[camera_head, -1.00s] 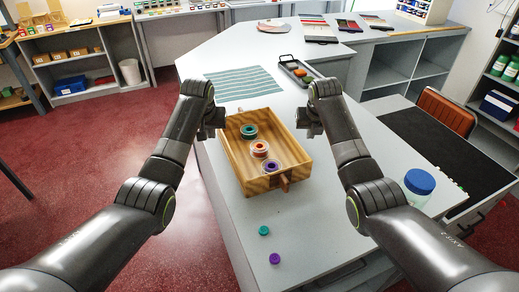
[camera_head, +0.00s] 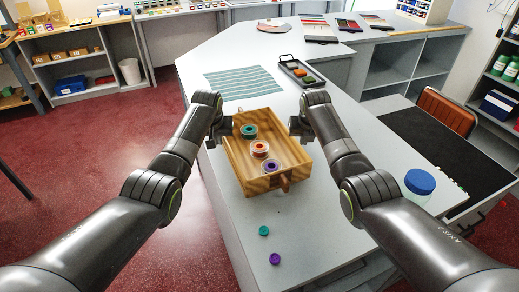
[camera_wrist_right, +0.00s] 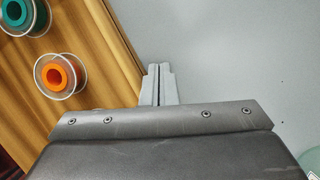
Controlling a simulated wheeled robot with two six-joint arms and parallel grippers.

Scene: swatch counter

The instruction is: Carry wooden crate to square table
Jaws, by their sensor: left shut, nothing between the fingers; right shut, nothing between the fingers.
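The wooden crate (camera_head: 244,180) stands on the grey counter in the head view. Several spools lie in it: a teal one (camera_head: 249,131), a red-orange one (camera_head: 260,149) and a purple one (camera_head: 272,166). My left gripper (camera_head: 224,137) is beside the crate's left wall, near its far end. My right gripper (camera_head: 297,135) is beside the crate's right wall. In the right wrist view its shut, empty fingers (camera_wrist_right: 158,84) are close to the crate's wall (camera_wrist_right: 112,40); I cannot tell whether they touch it. The left fingertips are hard to make out. No square table is clearly identifiable.
A striped mat (camera_head: 245,83) and a black tray (camera_head: 301,72) lie behind the crate on the counter (camera_head: 215,190). A blue-lidded jar (camera_head: 419,184) stands at right. Teal (camera_head: 264,230) and purple (camera_head: 274,258) caps lie in front. Red floor is open at left.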

